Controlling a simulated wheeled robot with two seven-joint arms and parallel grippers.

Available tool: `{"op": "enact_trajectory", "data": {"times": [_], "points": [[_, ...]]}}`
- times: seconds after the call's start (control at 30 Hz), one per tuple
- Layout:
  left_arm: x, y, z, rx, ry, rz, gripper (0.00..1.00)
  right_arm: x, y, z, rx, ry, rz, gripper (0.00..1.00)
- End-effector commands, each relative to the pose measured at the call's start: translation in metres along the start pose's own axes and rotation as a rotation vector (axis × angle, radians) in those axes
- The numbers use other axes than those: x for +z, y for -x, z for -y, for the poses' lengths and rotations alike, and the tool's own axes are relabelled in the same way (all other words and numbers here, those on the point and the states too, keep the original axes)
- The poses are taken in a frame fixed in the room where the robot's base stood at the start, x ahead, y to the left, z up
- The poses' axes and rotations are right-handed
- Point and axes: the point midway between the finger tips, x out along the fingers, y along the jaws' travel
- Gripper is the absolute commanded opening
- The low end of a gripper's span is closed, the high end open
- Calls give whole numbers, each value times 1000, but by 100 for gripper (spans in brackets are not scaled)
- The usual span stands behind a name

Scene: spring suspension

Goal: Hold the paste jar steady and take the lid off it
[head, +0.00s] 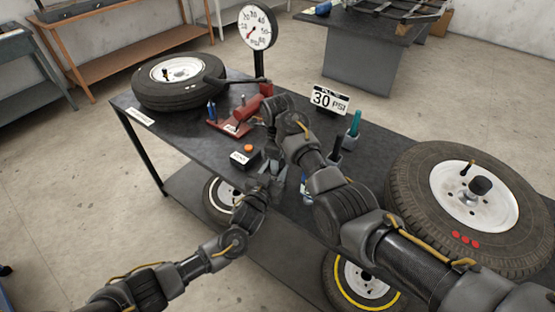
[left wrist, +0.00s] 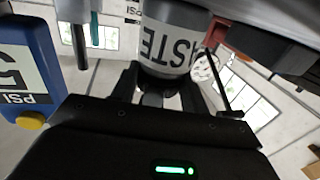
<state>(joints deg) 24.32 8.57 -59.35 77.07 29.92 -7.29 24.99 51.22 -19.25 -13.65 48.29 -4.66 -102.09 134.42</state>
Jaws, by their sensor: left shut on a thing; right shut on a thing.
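The paste jar (left wrist: 168,42) is a grey-white cylinder with a dark-lettered label, upside down in the left wrist view. My left gripper (left wrist: 160,92) is shut on it, with dark fingers on both sides. In the head view my left gripper (head: 268,182) is low over the table, and the jar is hidden among the hands. My right gripper (head: 277,160) is directly above, pointing down and shut on the lid; its fingertips and the lid are mostly hidden by my right wrist. I cannot see a gap between lid and jar.
Tires lie at the far left (head: 178,95) and right (head: 408,205). A blue gauge (left wrist: 28,75) is close to my left wrist.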

Motion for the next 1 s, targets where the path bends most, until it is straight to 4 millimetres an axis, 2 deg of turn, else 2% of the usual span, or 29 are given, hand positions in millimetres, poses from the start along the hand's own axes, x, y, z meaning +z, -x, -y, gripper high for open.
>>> {"op": "enact_trajectory", "data": {"times": [0.23,0.27,0.4,0.7,1.0], "points": [[1,0,-2,4,0,3,0,1,1,0,-2,2,2,19],[2,0,-2,4,0,3,0,1,1,0,-1,2,2,49],[2,0,-2,3,0,3,0,1,1,0,-1,2,1,67],[2,0,-1,2,0,3,0,1,2,0,-1,1,1,68],[2,0,-1,2,0,3,0,1,38,1,-3,0,1,68]]}}
